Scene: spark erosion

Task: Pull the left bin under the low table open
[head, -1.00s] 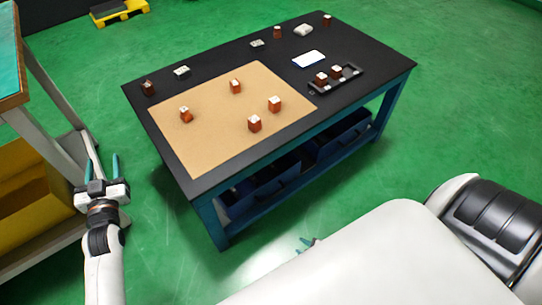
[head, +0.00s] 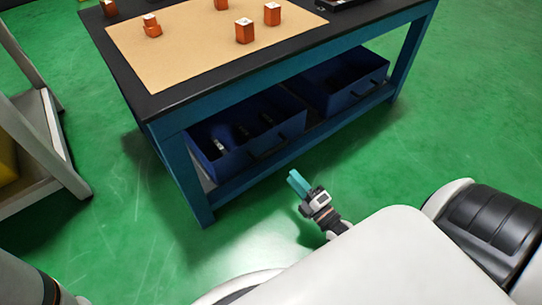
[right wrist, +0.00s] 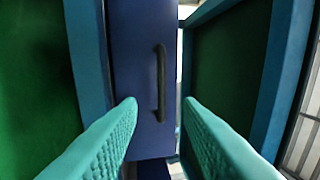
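The left bin (head: 232,160) is a dark blue open-topped box on the low shelf under the table (head: 180,92). It sits within the table frame, with a dark handle (head: 268,150) on its front. My right gripper (head: 298,183) is in front of the table, apart from the bin. In the right wrist view my right gripper (right wrist: 160,104) is open and empty, with teal ribbed fingers. A blue bin front with a black handle (right wrist: 161,85) shows ahead between them; that view alone does not tell which bin. My left gripper is out of view.
A second blue bin (head: 350,92) stands to the right on the same shelf. Several orange-brown blocks stand on the tan mat (head: 185,55) on the table. A grey-framed bench (head: 55,125) is at left. Green floor is clear before the table.

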